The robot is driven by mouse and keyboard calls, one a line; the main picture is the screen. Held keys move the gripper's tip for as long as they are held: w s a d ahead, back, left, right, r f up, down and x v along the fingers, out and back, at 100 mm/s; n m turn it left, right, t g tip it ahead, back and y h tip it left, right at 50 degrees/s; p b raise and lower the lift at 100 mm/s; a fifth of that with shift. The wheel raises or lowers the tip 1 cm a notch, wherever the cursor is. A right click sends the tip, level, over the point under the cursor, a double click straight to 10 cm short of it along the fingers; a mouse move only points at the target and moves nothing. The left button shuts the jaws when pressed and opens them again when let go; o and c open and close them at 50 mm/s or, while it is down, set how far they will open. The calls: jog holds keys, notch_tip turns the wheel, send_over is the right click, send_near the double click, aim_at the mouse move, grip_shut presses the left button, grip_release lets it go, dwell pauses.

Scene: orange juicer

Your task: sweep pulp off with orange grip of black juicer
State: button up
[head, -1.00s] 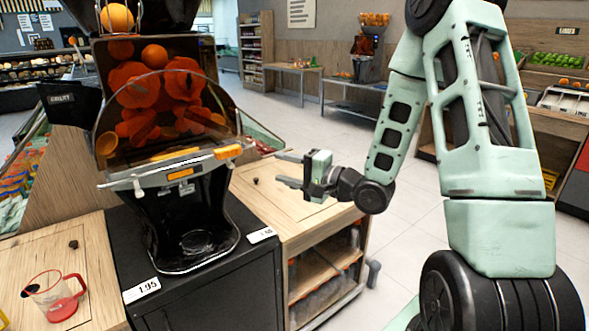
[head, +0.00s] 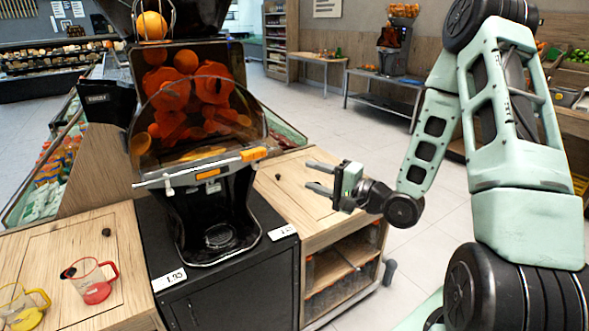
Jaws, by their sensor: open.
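The black juicer (head: 205,140) stands on a black cabinet, with oranges behind its clear front cover. A pale bar runs across its front below the cover. Pulp cannot be made out clearly. My gripper (head: 312,177) is open and empty, to the right of the juicer and the orange grip, apart from both. Its two fingers point left, over or in front of the right wooden counter.
A red-handled jug (head: 92,281) and a yellow-handled jug (head: 20,306) stand on the left wooden counter (head: 125,265). The black cabinet (head: 232,286) carries price tags. Open floor lies right of the right wooden counter (head: 290,190). A second juicer (head: 394,45) stands far back.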

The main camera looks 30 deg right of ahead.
jog(key=shift+w+f+b, duration=0.15)
jog(key=shift+w+b, duration=0.05)
jog(key=shift+b, duration=0.2)
jog(key=p, duration=0.3)
send_near(257, 156)
jog(key=x, duration=0.9)
jog(key=shift+w+a, duration=0.1)
jog(key=shift+w, duration=0.05)
jog(key=shift+c, duration=0.3)
